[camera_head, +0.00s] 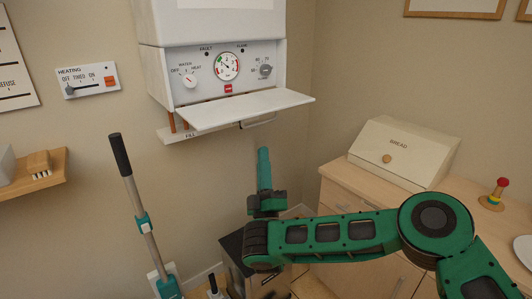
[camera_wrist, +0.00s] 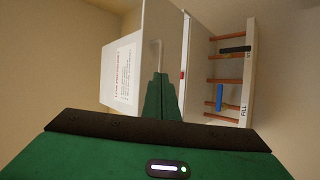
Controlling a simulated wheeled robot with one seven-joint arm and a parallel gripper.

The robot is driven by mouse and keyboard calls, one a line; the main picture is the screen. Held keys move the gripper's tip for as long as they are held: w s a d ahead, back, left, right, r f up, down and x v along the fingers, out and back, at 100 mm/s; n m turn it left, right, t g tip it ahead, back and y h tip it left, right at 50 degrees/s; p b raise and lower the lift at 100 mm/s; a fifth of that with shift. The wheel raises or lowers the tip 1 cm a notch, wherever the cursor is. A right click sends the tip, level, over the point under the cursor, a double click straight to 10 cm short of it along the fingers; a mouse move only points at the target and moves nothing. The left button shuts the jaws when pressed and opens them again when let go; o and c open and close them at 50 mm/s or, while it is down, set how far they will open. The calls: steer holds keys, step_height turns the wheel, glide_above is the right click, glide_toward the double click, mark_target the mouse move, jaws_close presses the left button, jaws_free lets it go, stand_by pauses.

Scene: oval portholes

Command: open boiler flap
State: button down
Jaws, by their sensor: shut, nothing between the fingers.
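The white boiler flap (camera_head: 245,107) is hinged down and stands out roughly level below the boiler's dial panel (camera_head: 205,75), which is exposed. Its handle (camera_head: 258,123) hangs on the flap's underside near the front edge. My gripper (camera_head: 263,152) is shut and empty, pointing up just below the handle. In the wrist view the flap (camera_wrist: 167,25) is seen with its handle (camera_wrist: 158,52) just beyond my shut fingertips (camera_wrist: 161,76). I cannot tell whether the fingertips touch the flap or handle.
The white boiler casing (camera_head: 210,22) rises above. Copper pipes (camera_wrist: 222,71) and a FILL strip (camera_head: 178,134) are underneath. A bread box (camera_head: 403,152) stands on the counter at right. A long-handled tool (camera_head: 140,205) stands at left.

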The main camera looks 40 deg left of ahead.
steer(key=w+f+m+h, duration=0.6)
steer(key=w+f+m, duration=0.1)
steer(key=f+m, duration=0.25)
steer(key=w+a+f+m+g, duration=0.1)
steer(key=a+f+m+g, duration=0.15)
steer(key=f+m, duration=0.5)
steer(key=a+f+m+g, duration=0.1)
steer(key=f+m+g, duration=0.3)
steer(key=f+m, duration=0.3)
steer(key=s+d+r+m+g+y, duration=0.2)
steer(key=d+r+m+g+y, duration=0.15)
steer(key=r+m+y, duration=0.4)
steer(key=s+d+r+m+g+y, duration=0.3)
steer(key=d+r+m+y, duration=0.15)
steer(key=r+m, duration=0.6)
steer(key=w+a+r, duration=0.2)
steer(key=a+r, duration=0.5)
steer(key=r, duration=0.3)
steer(key=shift+a, duration=0.4)
